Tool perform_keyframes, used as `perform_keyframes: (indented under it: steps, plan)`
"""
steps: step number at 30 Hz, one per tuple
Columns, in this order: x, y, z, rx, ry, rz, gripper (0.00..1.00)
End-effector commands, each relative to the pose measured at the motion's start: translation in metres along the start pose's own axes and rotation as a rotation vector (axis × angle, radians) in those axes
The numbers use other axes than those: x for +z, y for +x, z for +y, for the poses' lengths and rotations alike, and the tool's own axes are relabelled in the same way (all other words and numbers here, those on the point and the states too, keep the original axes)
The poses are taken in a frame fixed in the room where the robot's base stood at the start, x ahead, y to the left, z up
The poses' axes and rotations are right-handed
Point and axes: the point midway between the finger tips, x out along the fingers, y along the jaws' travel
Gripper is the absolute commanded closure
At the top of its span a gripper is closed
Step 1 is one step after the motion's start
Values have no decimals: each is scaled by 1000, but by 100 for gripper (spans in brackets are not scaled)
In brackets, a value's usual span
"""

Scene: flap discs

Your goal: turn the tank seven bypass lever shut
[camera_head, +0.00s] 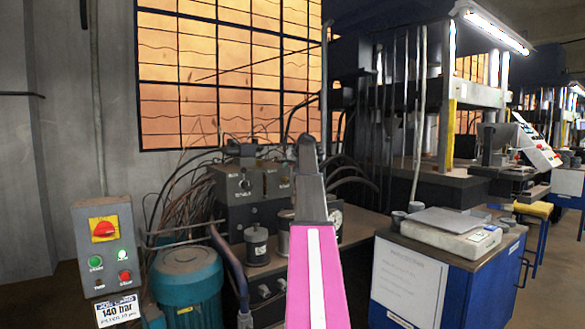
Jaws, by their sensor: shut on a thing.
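My arm, magenta with a white stripe, rises from the bottom middle and ends in my dark grey gripper (306,150), seen from behind. The gripper is in front of a dark valve block (238,218) with small labels and knobs on its top boxes. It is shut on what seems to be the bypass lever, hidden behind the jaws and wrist. The lever's angle cannot be seen. The labels are too small to read surely, so I cannot tell which one marks tank seven.
A green motor (187,283) and a grey switch box (105,245) with a red knob stand at left. Black hoses loop around the block. A dark canister (257,245) stands close to my arm. A blue cabinet (448,278) bearing a scale is at right.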

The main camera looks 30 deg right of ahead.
Motion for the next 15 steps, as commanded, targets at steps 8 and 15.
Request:
perform_keyframes:
  steps: [8, 15]
  plan:
    - [4, 1, -7, 51, -56, 13, 100]
    - [4, 1, -8, 60, -65, 15, 100]
